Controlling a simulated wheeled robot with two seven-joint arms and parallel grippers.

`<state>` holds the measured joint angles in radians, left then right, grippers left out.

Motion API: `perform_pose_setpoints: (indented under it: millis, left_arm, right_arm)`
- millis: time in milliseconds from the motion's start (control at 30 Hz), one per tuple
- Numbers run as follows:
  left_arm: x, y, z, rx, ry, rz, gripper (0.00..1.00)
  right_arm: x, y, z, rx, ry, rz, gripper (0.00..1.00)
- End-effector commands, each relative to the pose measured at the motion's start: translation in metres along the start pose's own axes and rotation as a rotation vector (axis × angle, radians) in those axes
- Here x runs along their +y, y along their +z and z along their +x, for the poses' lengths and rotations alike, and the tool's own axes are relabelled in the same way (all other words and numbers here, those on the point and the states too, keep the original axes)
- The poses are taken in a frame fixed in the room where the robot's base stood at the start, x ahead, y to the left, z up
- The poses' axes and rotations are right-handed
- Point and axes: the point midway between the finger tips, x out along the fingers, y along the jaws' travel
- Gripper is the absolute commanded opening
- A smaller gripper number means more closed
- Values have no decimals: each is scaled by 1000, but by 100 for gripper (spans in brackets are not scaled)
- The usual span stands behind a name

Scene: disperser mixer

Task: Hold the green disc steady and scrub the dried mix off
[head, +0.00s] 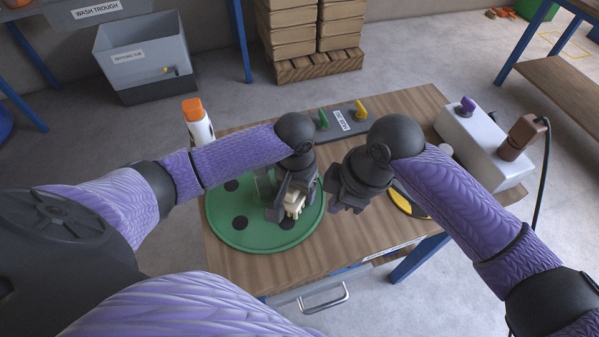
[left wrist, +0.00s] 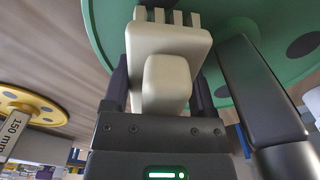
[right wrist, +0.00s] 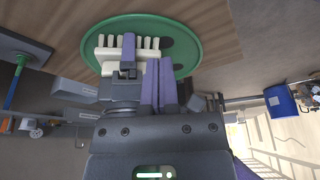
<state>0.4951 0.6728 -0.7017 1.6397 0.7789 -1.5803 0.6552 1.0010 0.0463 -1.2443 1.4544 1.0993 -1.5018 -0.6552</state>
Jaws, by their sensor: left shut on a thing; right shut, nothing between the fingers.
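The green disc (head: 262,241) lies flat on the wooden table, with dark round patches on its top. My left gripper (head: 283,203) is shut on a cream scrubbing brush (head: 295,204) over the right part of the disc. The brush fills the middle of the left wrist view (left wrist: 168,80), its bristle end towards the disc; I cannot tell whether the bristles touch it. My right gripper (head: 342,196) is shut and empty beside the disc's right edge. In the right wrist view its closed fingers (right wrist: 158,84) point at the disc (right wrist: 186,50), near the brush. My arms hide part of the disc.
A white bottle with an orange cap (head: 198,121) stands behind the disc. A rack (head: 341,121) with green and yellow pieces is at the table's back. A yellow-and-black disc (head: 408,203) lies partly under my right arm. A white box (head: 484,150) stands at the right.

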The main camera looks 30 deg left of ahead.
Motion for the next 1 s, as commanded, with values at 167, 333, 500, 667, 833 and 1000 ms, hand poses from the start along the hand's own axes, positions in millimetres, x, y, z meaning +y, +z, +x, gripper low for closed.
perform_pose_setpoints:
  millis: [167,333,500,667,833,1000]
  left_arm:
    - [0,2,0,-1,0,0,0]
    - [0,2,0,1,0,0,0]
    - [-2,12,1,1,-1,0,0]
    - [-2,23,2,0,-1,0,0]
    - [-2,29,3,-2,-1,1,0]
    - [-2,30,4,-4,-1,0,0]
  right_arm:
    - [0,0,0,0,0,0,0]
    - [0,0,0,0,0,0,0]
    - [0,0,0,0,0,0,0]
    - [0,0,0,0,0,0,0]
    - [0,0,0,0,0,0,0]
    - [0,0,0,0,0,0,0]
